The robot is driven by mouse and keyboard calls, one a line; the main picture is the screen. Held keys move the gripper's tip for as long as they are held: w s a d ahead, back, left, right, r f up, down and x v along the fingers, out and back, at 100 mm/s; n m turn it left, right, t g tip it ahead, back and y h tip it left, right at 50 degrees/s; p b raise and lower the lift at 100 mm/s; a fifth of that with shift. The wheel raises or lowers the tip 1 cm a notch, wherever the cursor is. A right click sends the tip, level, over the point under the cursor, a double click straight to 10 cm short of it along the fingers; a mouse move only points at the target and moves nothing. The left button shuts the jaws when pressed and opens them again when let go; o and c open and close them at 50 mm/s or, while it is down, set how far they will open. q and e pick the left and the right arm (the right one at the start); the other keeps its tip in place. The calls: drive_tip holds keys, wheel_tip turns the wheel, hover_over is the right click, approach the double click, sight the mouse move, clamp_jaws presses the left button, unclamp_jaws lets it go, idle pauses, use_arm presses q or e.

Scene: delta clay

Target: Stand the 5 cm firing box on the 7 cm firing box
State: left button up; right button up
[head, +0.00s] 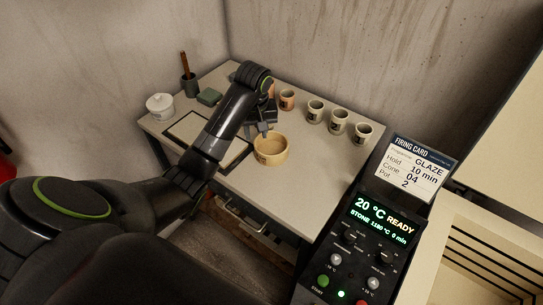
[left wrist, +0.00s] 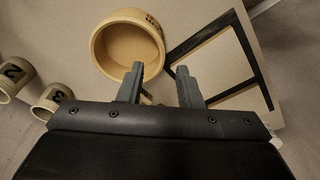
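A round, open-topped tan firing box (head: 270,150) stands upright on the table, with a dark label too small to read. I cannot tell if it is the 5 cm or the 7 cm one. In the left wrist view the same box (left wrist: 130,45) shows its hollow inside. My left gripper (head: 262,130) is over the table just behind the box, and appears apart from it. In the left wrist view the gripper (left wrist: 160,68) has its fingers spread, with nothing clearly held. A second firing box is not clearly seen; my arm hides part of the table. My right gripper is out of view.
Several numbered cups (head: 338,122) line the table's back right. A dark-framed board (head: 187,133) lies left of my arm. A control panel (head: 345,250) rises at front right.

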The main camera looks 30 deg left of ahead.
sight(256, 145)
use_arm(q)
drive_tip(key=shift+w+a+f+b, duration=0.1)
drive_tip(key=shift+f+b, duration=0.65)
drive_tip(key=shift+f, duration=0.15)
drive_tip(key=shift+w+a+f+b, duration=0.1)
drive_tip(key=shift+f+b, duration=0.6)
drive_tip(key=shift+f, duration=0.2)
drive_tip(key=f, duration=0.3)
drive_tip(key=w+a+f, duration=0.1)
drive_tip(key=shift+f, duration=0.4)
clamp_jaws()
